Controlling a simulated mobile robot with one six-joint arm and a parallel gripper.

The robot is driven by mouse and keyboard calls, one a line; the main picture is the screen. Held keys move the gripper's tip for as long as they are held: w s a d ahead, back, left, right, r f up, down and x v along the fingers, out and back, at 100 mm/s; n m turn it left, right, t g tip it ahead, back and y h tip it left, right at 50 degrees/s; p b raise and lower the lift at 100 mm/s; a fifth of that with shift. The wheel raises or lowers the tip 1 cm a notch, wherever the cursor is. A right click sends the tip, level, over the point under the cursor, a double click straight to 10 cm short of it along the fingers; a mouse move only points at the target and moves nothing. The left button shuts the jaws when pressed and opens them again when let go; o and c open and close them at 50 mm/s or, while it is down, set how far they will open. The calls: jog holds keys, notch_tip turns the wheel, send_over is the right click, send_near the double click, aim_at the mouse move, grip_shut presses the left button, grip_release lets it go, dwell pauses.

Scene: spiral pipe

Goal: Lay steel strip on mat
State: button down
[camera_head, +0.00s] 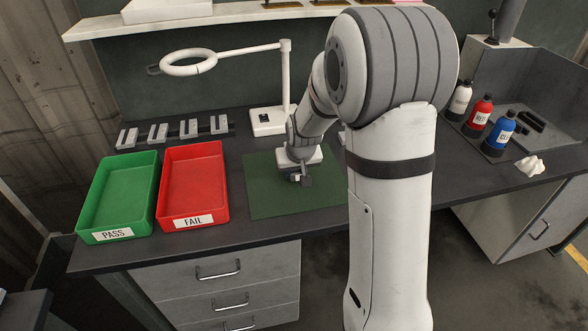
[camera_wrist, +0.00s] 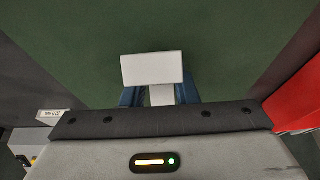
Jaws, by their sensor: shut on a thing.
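The green mat (camera_head: 265,190) lies on the dark bench, and it fills most of the wrist view (camera_wrist: 70,40). My gripper (camera_head: 301,177) is over the mat's right part, pointing down. In the wrist view its blue fingers (camera_wrist: 159,95) are shut on the steel strip (camera_wrist: 152,68), a pale grey piece. Its narrow part is between the fingers and its wider flat end sticks out beyond them. I cannot tell whether the strip touches the mat.
A green PASS tray (camera_head: 118,238) and a red FAIL tray (camera_head: 194,222) stand left of the mat. Behind them is a row of grey pieces (camera_head: 158,134). A ring-lamp stand (camera_head: 268,122) is behind the mat. Bottles (camera_head: 480,115) stand at right. The mat's left part is clear.

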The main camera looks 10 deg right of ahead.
jog(key=shift+r, duration=0.1)
jog(key=c, duration=1.1)
grip_release()
jog(key=shift+o, duration=0.2)
jog(key=v, duration=0.7)
jog(key=shift+s+r, duration=0.15)
jog(key=shift+r, duration=0.2)
